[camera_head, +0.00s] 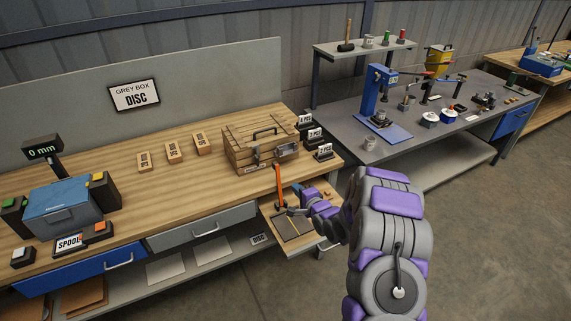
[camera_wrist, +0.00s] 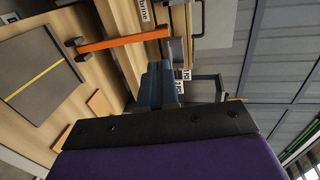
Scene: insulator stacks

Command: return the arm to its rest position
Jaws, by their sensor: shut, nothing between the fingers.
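My purple and grey arm (camera_head: 385,235) reaches from the lower right toward the workbench. My gripper (camera_head: 292,207) is over the small pull-out shelf at the bench's right end, close to an orange bar (camera_head: 279,185). In the wrist view the blue-grey fingers of my gripper (camera_wrist: 153,82) are together with nothing seen between them. The orange bar (camera_wrist: 110,43) lies apart from them there. The purple wrist body fills the bottom of that view.
A wooden crate (camera_head: 262,145) with a handle stands behind my gripper. The pull-out shelf (camera_head: 272,207) holds a dark panel (camera_head: 296,222). A blue box (camera_head: 62,206) is at the far left. A grey bench (camera_head: 340,112) stands at the right, with open floor (camera_head: 480,240) before it.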

